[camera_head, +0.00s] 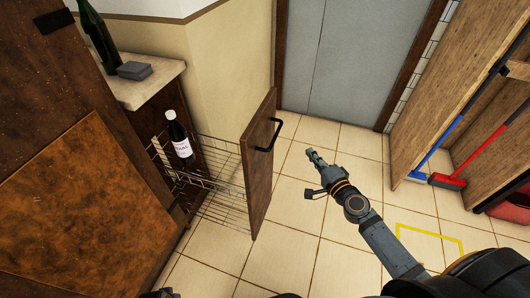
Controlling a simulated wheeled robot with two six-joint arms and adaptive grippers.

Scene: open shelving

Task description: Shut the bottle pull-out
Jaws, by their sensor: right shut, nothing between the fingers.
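The bottle pull-out stands open in the head view. Its wooden front (259,170) is away from the cabinet, with a black handle (268,136) on its outer face. Its wire basket (222,160) spans from the cabinet opening to the front. A dark bottle with a white label (179,138) stands upright in the basket. My right gripper (312,156) is to the right of the front and handle, apart from both, shut and empty.
A counter end (148,84) above the opening holds a green bottle (98,36) and a grey block (135,70). Blue and red brooms (446,181) stand in open shelving at right. Tiled floor (300,235) around the front is clear.

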